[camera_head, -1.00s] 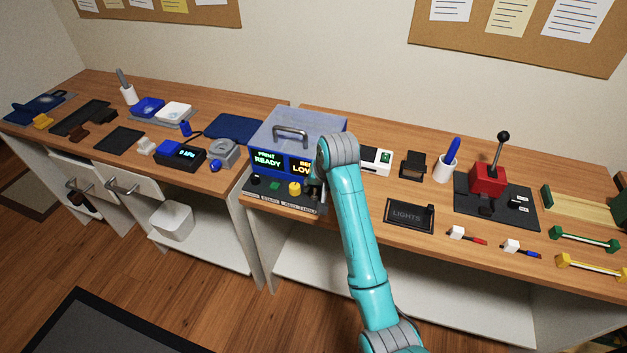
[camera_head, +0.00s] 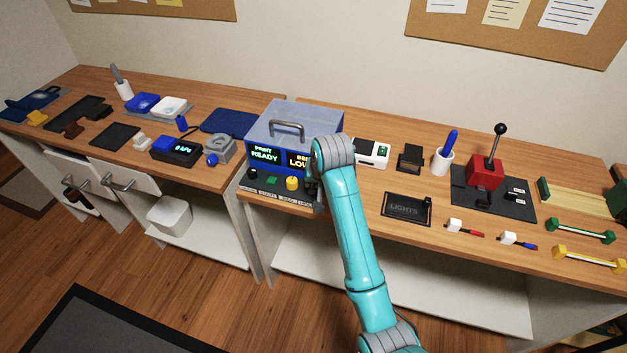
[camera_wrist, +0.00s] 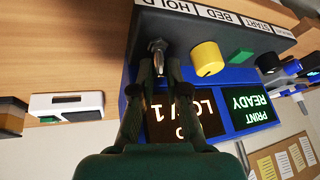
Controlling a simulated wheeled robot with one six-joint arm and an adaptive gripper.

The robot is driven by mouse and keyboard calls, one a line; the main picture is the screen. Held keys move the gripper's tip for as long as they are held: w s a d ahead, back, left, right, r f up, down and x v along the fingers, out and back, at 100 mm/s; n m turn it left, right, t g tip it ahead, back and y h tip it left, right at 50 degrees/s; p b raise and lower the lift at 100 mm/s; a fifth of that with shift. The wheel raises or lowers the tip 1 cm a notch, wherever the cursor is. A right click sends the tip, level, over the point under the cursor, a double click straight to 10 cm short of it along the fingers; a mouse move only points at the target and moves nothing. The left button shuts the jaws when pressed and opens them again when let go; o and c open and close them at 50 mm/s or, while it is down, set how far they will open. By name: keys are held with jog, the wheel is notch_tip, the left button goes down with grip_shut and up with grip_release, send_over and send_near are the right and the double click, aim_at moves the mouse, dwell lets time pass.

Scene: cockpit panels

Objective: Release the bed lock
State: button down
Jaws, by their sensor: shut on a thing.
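A blue box-shaped machine (camera_head: 290,120) with a handle on top stands at the middle of the counter. Its sloped front panel carries a metal toggle lever (camera_wrist: 158,46) by the HOLD label, a yellow knob (camera_wrist: 207,58) by the BED label and a green button (camera_wrist: 241,55). The wrist view shows this upside down. My gripper (camera_wrist: 157,66) is shut on the toggle lever, its fingertips on either side. In the head view my arm hides the lever. A screen (camera_wrist: 180,115) with orange text is partly covered by my fingers; another reads PRINT READY (camera_wrist: 247,107).
A red block with a black lever (camera_head: 485,173) stands farther right. A black device reading 0 kPa (camera_head: 177,150) is to the left.

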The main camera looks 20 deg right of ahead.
jog(key=t+h, duration=0.1)
jog(key=s+a+t, duration=0.1)
jog(key=t, duration=0.1)
jog(key=shift+s+f+n+h, duration=0.1)
jog(key=shift+s+n+h, duration=0.05)
jog(key=shift+n+h, duration=0.25)
jog(key=shift+s+a+f+n+t+h, duration=0.2)
jog(key=shift+t+h, duration=0.25)
jog(key=shift+t, duration=0.45)
jog(key=shift+s+a+r+n+t+h, duration=0.2)
jog(key=shift+t+h, duration=0.25)
jog(key=shift+t, duration=0.45)
jog(key=shift+s+f, duration=0.1)
jog(key=shift+f, duration=0.05)
jog(key=c, duration=1.2)
grip_release()
jog(key=v, duration=1.2)
jog(key=shift+f, duration=0.1)
